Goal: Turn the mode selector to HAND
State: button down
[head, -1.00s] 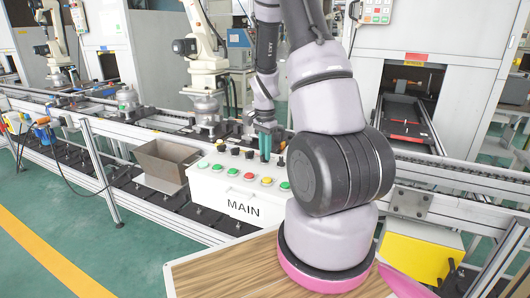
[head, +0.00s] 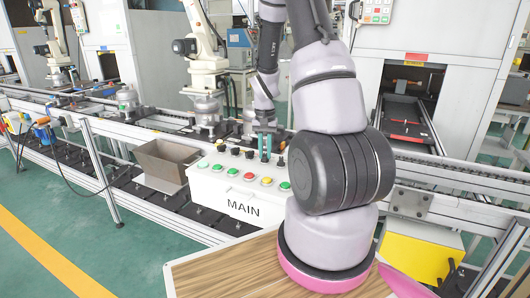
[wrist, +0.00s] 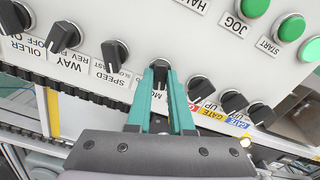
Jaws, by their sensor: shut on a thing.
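The mode selector (wrist: 160,66) is a black knob on the white control panel (wrist: 110,20). In the wrist view it sits between the two teal fingers of my gripper (wrist: 161,75), which is shut on it. The label beside it is mostly covered by the fingers, with only "MO" showing. Its position marks cannot be read, so I cannot tell which setting it points to. In the head view my gripper (head: 264,148) reaches down to the top of the box marked MAIN (head: 243,208); the selector itself is hidden there.
In the wrist view, SPEED (wrist: 116,55) and WAY (wrist: 62,36) knobs lie left, and several black knobs near GATE labels (wrist: 203,88) lie close right. Green JOG (wrist: 254,7) and START (wrist: 291,27) buttons are at upper right.

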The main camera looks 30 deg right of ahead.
aim_at(265, 155)
jog(key=shift+n, duration=0.6)
jog(key=c, duration=0.8)
grip_release()
notch_tip(265, 155, up, 11)
jog(key=shift+f, duration=0.1)
